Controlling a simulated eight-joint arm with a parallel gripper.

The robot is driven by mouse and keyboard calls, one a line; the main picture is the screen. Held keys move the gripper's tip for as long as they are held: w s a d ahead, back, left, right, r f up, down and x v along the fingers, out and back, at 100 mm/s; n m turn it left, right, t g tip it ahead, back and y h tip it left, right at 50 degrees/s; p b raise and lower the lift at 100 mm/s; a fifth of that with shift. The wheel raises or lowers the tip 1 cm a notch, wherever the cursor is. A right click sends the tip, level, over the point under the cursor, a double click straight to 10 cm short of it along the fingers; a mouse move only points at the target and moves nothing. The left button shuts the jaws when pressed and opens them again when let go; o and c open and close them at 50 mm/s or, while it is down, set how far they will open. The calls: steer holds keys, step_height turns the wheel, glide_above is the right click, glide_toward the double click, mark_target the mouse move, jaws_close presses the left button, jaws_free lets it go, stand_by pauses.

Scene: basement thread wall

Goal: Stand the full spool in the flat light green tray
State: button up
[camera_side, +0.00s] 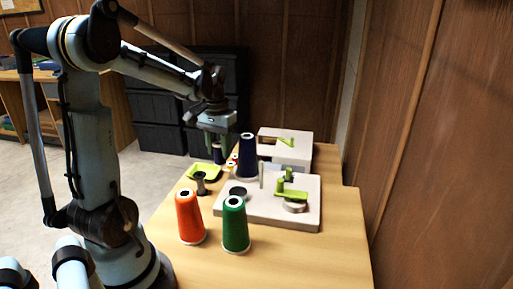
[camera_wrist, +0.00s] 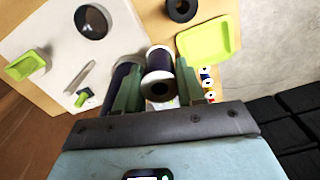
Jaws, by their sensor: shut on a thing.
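My gripper (camera_side: 216,132) is shut on a small dark navy spool with pale ends (camera_side: 218,154), which hangs below the fingers. In the wrist view the same spool (camera_wrist: 159,70) sits between the two fingers (camera_wrist: 158,84), its hollow end towards the camera. The flat light green tray (camera_side: 203,173) lies on the table, just left of and nearer than the held spool. In the wrist view the tray (camera_wrist: 222,54) is to the upper right of the spool and looks empty. A dark, bare-looking spool (camera_side: 200,184) stands at the tray's near side; its round end shows in the wrist view (camera_wrist: 182,9).
A tall navy cone (camera_side: 247,157) stands close right of my gripper. Orange (camera_side: 189,219) and green (camera_side: 235,227) cones stand in front. A white machine plate (camera_side: 267,206) with light green parts lies right. Several small coloured spools (camera_wrist: 207,83) lie near the tray.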

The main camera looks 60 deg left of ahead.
steer(key=a+n, duration=0.1)
steer(key=a, duration=0.1)
steer(key=s+a, duration=0.1)
steer(key=a, duration=0.2)
steer(key=s+a+f+n, duration=0.1)
steer(key=a, duration=0.1)
steer(key=shift+s+a+n, duration=0.1)
steer(key=shift+a+n, duration=0.2)
steer(key=shift+a, duration=0.05)
steer(key=shift+a+f, duration=0.1)
steer(key=shift+f, duration=1.6)
steer(key=shift+f, duration=0.15)
steer(key=shift+f, duration=1.55)
steer(key=o, duration=0.9)
steer(key=shift+c, duration=0.2)
